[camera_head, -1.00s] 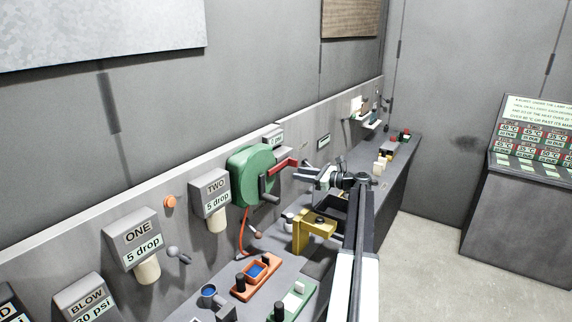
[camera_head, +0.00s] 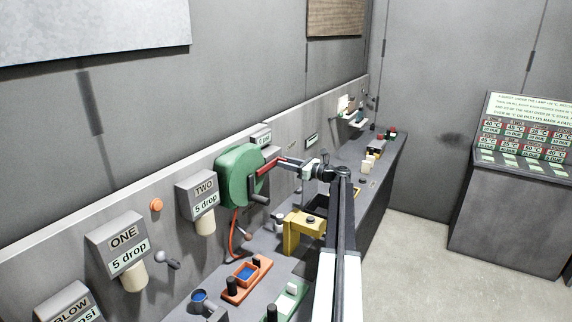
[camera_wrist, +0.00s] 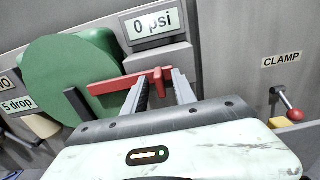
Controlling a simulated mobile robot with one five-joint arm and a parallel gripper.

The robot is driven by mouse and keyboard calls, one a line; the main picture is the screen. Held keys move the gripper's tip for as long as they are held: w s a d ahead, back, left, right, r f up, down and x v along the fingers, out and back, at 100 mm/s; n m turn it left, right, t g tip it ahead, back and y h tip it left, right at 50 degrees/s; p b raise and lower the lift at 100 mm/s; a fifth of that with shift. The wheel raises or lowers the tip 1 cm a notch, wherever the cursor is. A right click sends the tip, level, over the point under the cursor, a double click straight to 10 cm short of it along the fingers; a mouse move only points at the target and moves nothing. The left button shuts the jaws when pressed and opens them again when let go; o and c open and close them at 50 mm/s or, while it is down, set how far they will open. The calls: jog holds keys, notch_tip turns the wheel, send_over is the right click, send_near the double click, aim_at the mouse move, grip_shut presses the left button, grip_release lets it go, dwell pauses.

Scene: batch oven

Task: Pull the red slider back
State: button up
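The red slider (camera_head: 270,164) is a red bar with an upright end piece, sticking out of the front of a round green housing (camera_head: 238,178) on the wall panel. In the wrist view the red slider (camera_wrist: 122,84) runs across from the green housing (camera_wrist: 62,75), its end piece between my fingers. My gripper (camera_wrist: 160,82) is open, with one finger on each side of that end piece; a gap seems to show, and contact cannot be told. In the head view my gripper (camera_head: 297,168) is at the slider's right end.
A display reading 0 psi (camera_wrist: 151,24) is just above the slider. A red-knobbed lever (camera_wrist: 294,114) under the CLAMP label stands to the right. A yellow bracket (camera_head: 303,232) and an orange tray (camera_head: 262,264) sit on the bench below. Open floor lies right of the bench.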

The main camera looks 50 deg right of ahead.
grip_shut()
dwell(1.4)
